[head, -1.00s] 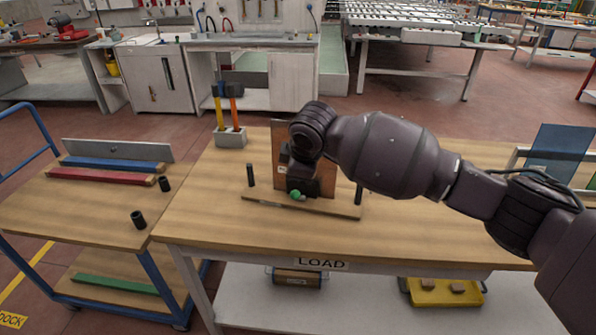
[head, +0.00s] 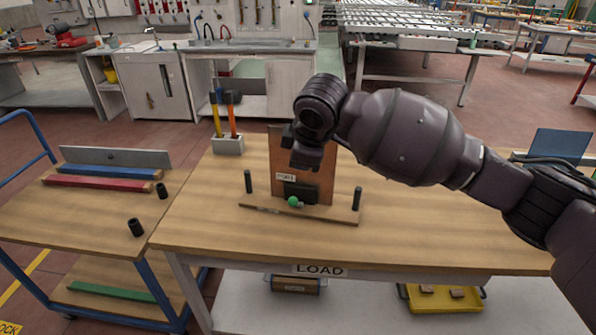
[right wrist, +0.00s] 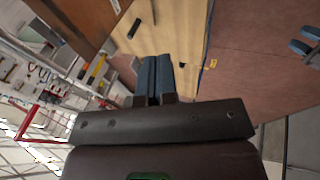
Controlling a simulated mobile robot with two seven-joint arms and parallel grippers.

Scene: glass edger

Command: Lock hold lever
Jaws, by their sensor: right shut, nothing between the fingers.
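A small green ball knob (head: 293,201), seemingly the lever's end, sits low in front of an upright brown board (head: 316,179) with a pale label and a dark block (head: 299,190). The lever's arm is too small to make out, so I cannot tell its position. My right gripper (head: 304,160) is above the knob, in front of the board and apart from the knob. Its two blue-grey fingers (right wrist: 153,77) are together and empty in the right wrist view. My left gripper is not in view.
The board stands at a wooden strip (head: 333,214) with a black post (head: 248,181) at left and another (head: 357,198) at right, on the LOAD table (head: 430,235). A grey holder (head: 228,145) with two upright handled tools is behind left. The table's front is clear.

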